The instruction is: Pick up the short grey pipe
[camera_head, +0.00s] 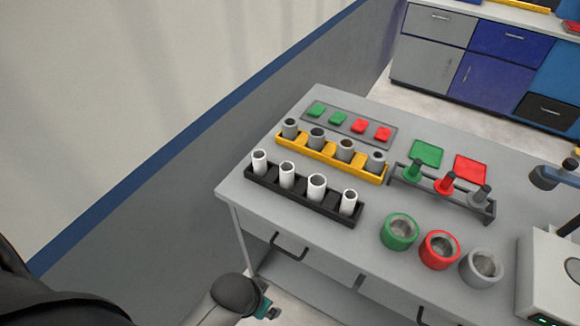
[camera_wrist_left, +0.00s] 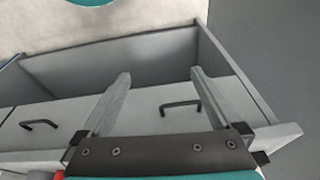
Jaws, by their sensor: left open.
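Several short grey pipes stand upright in a yellow rack on the table; the leftmost grey pipe (camera_head: 290,128) and the rightmost grey pipe (camera_head: 376,161) are at its ends. I cannot tell which one the task means. The yellow rack (camera_head: 328,155) is behind a black rack of white pipes. My left arm shows at the bottom of the head view, in front of the table and away from the pipes. In the left wrist view my left gripper (camera_wrist_left: 160,76) is open and empty, with grey drawer fronts behind its fingers. My right gripper is not in view.
The black rack (camera_head: 303,205) stands nearest the table's front left. Green (camera_head: 398,232), red (camera_head: 439,250) and grey (camera_head: 481,268) round cups sit front right. A peg stand (camera_head: 440,195) is behind them. A white device (camera_head: 553,275) is at the right. Drawer handles (camera_head: 288,246) stick out in front.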

